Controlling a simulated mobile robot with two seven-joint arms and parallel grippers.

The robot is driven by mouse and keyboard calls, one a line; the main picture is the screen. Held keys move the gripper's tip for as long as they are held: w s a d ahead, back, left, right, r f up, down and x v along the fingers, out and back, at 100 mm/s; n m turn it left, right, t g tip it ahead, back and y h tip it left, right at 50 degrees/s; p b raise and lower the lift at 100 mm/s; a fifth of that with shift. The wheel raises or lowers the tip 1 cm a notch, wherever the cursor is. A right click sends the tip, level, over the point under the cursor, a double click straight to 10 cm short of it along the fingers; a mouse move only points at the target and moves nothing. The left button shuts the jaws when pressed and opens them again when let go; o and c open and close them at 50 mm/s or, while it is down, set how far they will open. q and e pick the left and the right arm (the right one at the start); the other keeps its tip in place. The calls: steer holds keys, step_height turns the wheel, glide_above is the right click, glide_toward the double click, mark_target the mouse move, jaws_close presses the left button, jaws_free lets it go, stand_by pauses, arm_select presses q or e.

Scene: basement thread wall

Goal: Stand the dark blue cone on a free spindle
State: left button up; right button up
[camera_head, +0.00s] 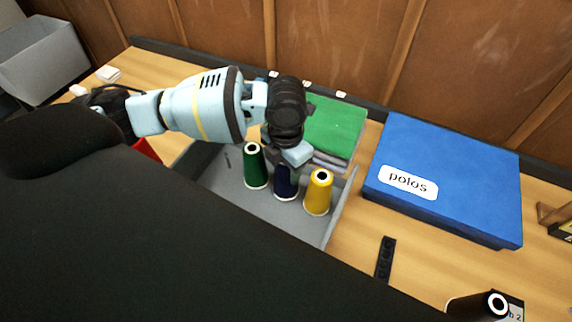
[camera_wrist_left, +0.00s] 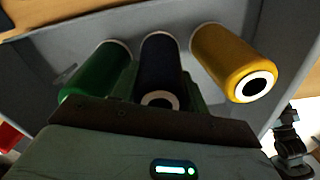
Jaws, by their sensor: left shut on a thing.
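The dark blue cone (camera_head: 285,184) stands upright in the grey tray (camera_head: 335,215), between the green cone (camera_head: 256,168) and the yellow cone (camera_head: 318,193). My left gripper (camera_head: 288,160) reaches down over it from behind and is shut on it near its top. The left wrist view also shows the dark blue cone (camera_wrist_left: 160,72) at the jaws, with the green cone (camera_wrist_left: 98,75) and yellow cone (camera_wrist_left: 235,65) either side. A thin, dark upright piece, seemingly a bare spindle (camera_head: 228,157), shows left of the green cone. The cones' bases hide any spindles below. My right gripper is not in view.
A green folded cloth (camera_head: 338,125) lies behind the tray. A blue box marked "polos" (camera_head: 450,170) stands to the right. A black cone (camera_head: 478,306) is at the lower right, and a dark strip (camera_head: 385,258) lies nearer the tray. My dark body hides the tray's front left.

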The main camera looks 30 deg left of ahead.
arm_select(q)
steer(key=shift+f, duration=0.25)
steer(key=o, duration=1.1)
steer(key=shift+r, duration=0.15)
step_height(320, 180, up, 8)
steer(key=shift+f, duration=0.15)
